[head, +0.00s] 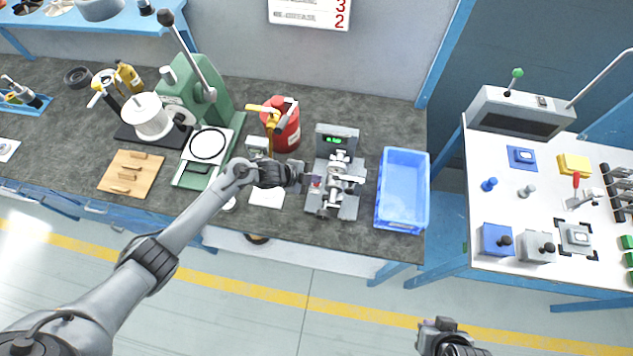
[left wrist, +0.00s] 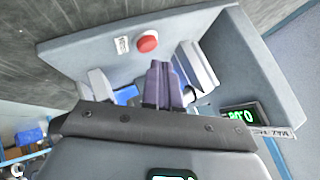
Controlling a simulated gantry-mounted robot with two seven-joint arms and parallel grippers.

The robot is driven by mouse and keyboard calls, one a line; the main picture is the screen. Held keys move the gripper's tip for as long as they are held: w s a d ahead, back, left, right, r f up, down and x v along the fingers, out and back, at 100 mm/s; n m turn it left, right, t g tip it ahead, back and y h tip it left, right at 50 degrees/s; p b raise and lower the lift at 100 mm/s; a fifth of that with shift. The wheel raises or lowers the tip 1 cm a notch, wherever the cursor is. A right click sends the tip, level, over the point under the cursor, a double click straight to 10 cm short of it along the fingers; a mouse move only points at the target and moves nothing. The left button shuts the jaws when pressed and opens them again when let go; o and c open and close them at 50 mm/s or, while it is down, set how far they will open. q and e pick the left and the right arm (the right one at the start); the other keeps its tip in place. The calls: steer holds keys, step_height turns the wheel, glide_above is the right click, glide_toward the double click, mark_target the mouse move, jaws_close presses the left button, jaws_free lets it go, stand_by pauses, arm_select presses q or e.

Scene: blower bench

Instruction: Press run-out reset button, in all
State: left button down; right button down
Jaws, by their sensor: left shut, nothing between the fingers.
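The run-out tester (head: 350,208) is a grey device on the dark bench, with a lit green display (head: 334,140) at its back. In the left wrist view its red round button (left wrist: 147,41) sits beside a small white label, and the display (left wrist: 240,115) shows at the right. My left gripper (head: 308,178) is at the tester's left side. Its purple-grey fingers (left wrist: 163,82) are shut and empty, close to the red button with a visible gap in the picture. My right gripper (head: 438,326) is low in the head view, away from the bench; its fingers are unclear.
A blue bin (head: 402,222) stands right of the tester. A red can (head: 284,128) stands behind my left gripper, and a green press (head: 182,85) is to the left. A white table (head: 515,205) with blocks and knobs is at the right.

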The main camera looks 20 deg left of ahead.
mark_target(314, 185)
arm_select(q)
steer(key=shift+f, duration=0.1)
stand_by(0.3)
steer(key=shift+f+b, duration=0.3)
steer(key=shift+f, duration=0.05)
steer(key=shift+f, duration=0.4)
stand_by(0.6)
steer(key=shift+r, duration=0.15)
steer(key=shift+r+p, duration=0.5)
steer(key=shift+r, duration=0.2)
stand_by(0.3)
step_height(314, 185, up, 5)
steer(key=p, duration=0.4)
steer(key=shift+p, duration=0.3)
stand_by(0.6)
